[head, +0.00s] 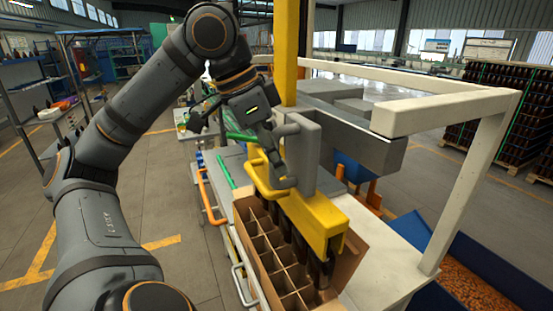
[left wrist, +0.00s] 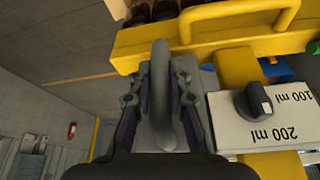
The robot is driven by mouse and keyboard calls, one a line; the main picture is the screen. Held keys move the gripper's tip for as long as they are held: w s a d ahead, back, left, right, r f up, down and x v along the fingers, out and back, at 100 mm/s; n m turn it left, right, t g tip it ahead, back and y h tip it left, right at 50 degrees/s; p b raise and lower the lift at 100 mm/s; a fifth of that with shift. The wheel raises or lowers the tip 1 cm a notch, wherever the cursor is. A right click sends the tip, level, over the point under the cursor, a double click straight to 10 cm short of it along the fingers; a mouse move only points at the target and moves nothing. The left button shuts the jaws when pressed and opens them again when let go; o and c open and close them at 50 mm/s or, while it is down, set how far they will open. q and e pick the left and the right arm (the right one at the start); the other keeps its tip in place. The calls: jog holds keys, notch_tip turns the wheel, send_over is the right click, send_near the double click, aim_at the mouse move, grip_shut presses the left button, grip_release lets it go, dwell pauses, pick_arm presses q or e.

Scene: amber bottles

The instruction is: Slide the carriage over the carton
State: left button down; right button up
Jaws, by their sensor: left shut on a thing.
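The yellow carriage (head: 318,222) hangs from a grey block (head: 303,150), with a row of dark amber bottles (head: 318,268) under it. A yellow loop handle sticks out of its side. The open cardboard carton (head: 242,212) has dividers, and its visible cells look empty. The bottles overlap the carton's right side in the head view; I cannot tell their height above it. My left gripper (head: 272,148) is at the carriage's near left side. In the left wrist view its fingers (left wrist: 160,100) are shut around a grey curved handle (left wrist: 160,62). My right gripper is out of view.
A pale frame (head: 440,108) stands to the right, with a blue bin of amber bits (head: 480,285) below. A yellow post (head: 286,50) rises behind the gripper. A dial (left wrist: 255,100) marked 100 ml and 200 ml sits beside the handle. Open floor lies left.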

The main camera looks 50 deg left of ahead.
pick_arm(q)
jog(key=c, duration=1.7)
grip_release()
jog(key=o, duration=0.4)
jog(key=shift+s+d, duration=0.1)
jog(key=shift+d, duration=0.1)
jog(key=shift+o, duration=0.2)
jog(key=shift+a+r, duration=0.1)
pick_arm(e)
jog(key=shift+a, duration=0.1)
pick_arm(q)
jog(key=shift+a+r, duration=0.15)
jog(key=shift+s+a+r, duration=0.1)
jog(key=shift+s+r, duration=0.05)
jog(key=shift+r, duration=0.1)
jog(key=v, duration=1.1)
jog(key=shift+d, duration=0.35)
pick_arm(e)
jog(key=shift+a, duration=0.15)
